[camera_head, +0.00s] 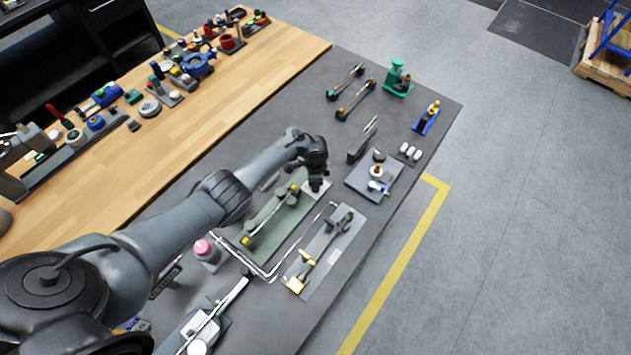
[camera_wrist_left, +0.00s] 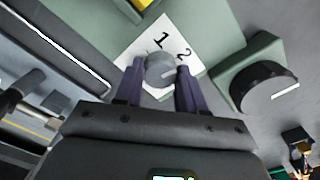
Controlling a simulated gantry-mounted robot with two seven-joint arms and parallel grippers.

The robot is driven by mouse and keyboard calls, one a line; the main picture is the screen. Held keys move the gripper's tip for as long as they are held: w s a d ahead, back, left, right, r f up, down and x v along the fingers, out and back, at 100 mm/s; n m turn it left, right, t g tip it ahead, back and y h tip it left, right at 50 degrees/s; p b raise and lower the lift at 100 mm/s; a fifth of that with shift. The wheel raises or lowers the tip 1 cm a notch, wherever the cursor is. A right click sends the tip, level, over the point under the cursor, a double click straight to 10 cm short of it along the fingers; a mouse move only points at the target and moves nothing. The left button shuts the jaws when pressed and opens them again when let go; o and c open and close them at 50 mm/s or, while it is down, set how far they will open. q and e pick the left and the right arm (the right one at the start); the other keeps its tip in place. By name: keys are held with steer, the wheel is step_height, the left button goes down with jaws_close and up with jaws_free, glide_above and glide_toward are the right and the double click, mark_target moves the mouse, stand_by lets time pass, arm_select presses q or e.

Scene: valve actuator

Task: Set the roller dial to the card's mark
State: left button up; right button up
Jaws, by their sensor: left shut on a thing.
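My left gripper (camera_head: 316,184) reaches down over the far end of the green panel (camera_head: 268,218). In the left wrist view its two dark fingers (camera_wrist_left: 160,85) are shut on a round grey knob (camera_wrist_left: 159,68), one finger on each side. The knob stands on a white plate (camera_wrist_left: 136,50) printed with the numbers 1 and 2. The knob's pointer side is hard to read. A black dial (camera_wrist_left: 268,88) with a white line sits on a green block to the right of the fingers. I cannot tell which of these is the roller dial. My right gripper is not in view.
A grey board with small knobs (camera_head: 360,184) lies right of my gripper. A grey plate with a brass-ended rod (camera_head: 325,262) lies nearer. A pink-topped part (camera_head: 203,248) stands left of the green panel. The wooden bench (camera_head: 165,150) holds several parts at its far edge.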

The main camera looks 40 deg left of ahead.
arm_select(q)
steer(key=shift+m, duration=0.3)
steer(key=o, duration=1.1)
steer(key=shift+c, duration=0.2)
steer(key=shift+r, duration=0.1)
step_height(320, 180, up, 11)
steer(key=p, duration=0.4)
steer(key=shift+f, duration=0.25)
